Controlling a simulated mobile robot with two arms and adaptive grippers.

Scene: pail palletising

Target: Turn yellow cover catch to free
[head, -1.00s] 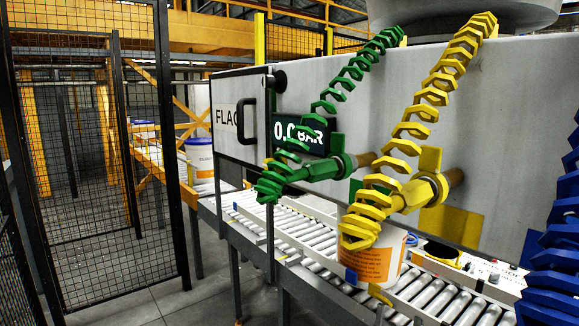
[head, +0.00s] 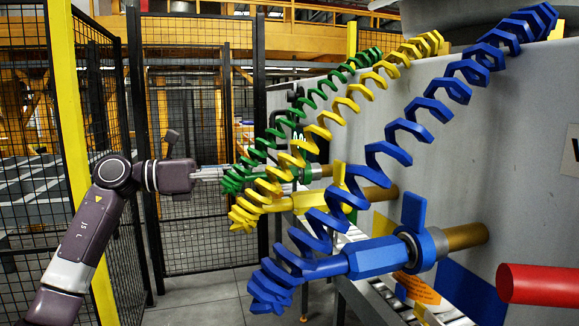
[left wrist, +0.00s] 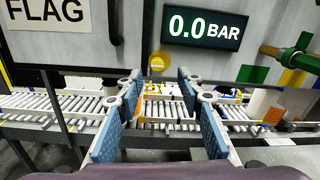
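A round yellow catch (left wrist: 158,62) with a pale, level bar across it shows in the left wrist view, on the grey panel below the pressure display. My left gripper (left wrist: 158,84) is open, its blue-padded fingers spread on either side of the view with the catch beyond and between their tips. Nothing is between the fingers, and they look apart from the catch. In the head view my left gripper (head: 222,173) reaches right, and its tips go behind the green coiled hose. The catch is hidden there. My right gripper is not in view.
Green (head: 258,158), yellow (head: 322,122) and blue (head: 388,140) coiled hoses hang before the grey tank wall. The display (left wrist: 204,26) reads 0.0 BAR, beside the FLAG door (left wrist: 45,45). A roller conveyor (left wrist: 70,104) runs below. Mesh fencing (head: 205,110) stands behind.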

